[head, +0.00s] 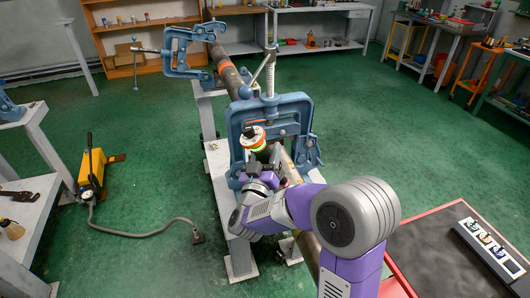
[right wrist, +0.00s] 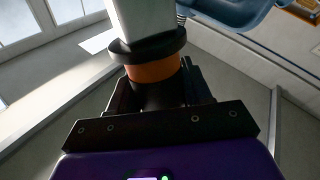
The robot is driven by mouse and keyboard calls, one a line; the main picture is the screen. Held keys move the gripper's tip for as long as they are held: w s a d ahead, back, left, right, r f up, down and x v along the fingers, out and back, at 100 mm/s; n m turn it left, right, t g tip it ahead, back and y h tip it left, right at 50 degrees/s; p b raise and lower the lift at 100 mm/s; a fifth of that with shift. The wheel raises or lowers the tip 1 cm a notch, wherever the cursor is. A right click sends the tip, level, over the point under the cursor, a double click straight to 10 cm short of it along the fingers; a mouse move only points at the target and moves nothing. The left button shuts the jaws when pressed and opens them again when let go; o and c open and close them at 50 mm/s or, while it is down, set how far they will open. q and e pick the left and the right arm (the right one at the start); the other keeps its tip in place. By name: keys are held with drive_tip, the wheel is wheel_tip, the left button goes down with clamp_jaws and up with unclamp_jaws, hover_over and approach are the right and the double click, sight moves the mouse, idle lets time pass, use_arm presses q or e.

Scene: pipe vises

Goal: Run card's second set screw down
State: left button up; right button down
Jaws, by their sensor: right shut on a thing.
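My right gripper (head: 257,168) is in front of the near blue pipe vise (head: 237,118). It is shut on a round tool (head: 252,138) with a pale top and orange and green bands. In the right wrist view the tool's orange band (right wrist: 154,70) and dark flange stand between the dark fingers, below a pale block. The near vise stands around a long pipe (head: 231,78) and has an upright screw (head: 270,75). A card holder (head: 490,247) with several coloured pictures lies at the right. I cannot make out the set screws. My left gripper is out of view.
A second blue vise (head: 177,58) stands farther along the pipe. A red-edged dark table (head: 425,250) is at the right. A yellow pump (head: 91,170) with a hose lies on the green floor at the left. Shelves and benches line the back.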

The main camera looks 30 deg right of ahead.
sight(261, 145)
idle(0.5)
drive_tip(key=shift+d+f+b, duration=0.15)
drive_tip(key=shift+f+b, duration=0.05)
drive_tip(key=shift+b, duration=0.1)
drive_tip(key=shift+s+d+f+b, duration=0.15)
drive_tip(key=shift+d+f+b, duration=0.05)
drive_tip(key=shift+f+b, duration=0.3)
idle(2.4)
drive_tip(key=shift+r, duration=0.15)
idle(0.4)
drive_tip(key=shift+a+r+p, duration=0.1)
drive_tip(key=shift+r+p, duration=0.3)
drive_tip(key=shift+p, duration=0.05)
drive_tip(key=shift+w+a+r+p, duration=0.1)
drive_tip(key=shift+a+r+p, duration=0.25)
drive_tip(key=shift+r+p, duration=0.2)
drive_tip(key=shift+w+a+r+p, duration=0.1)
drive_tip(key=shift+a+r+p, duration=0.25)
drive_tip(key=shift+r, duration=0.35)
drive_tip(key=shift+w+a+r+p, duration=0.1)
drive_tip(key=shift+a+r+p, duration=0.2)
drive_tip(key=shift+r+p, duration=0.3)
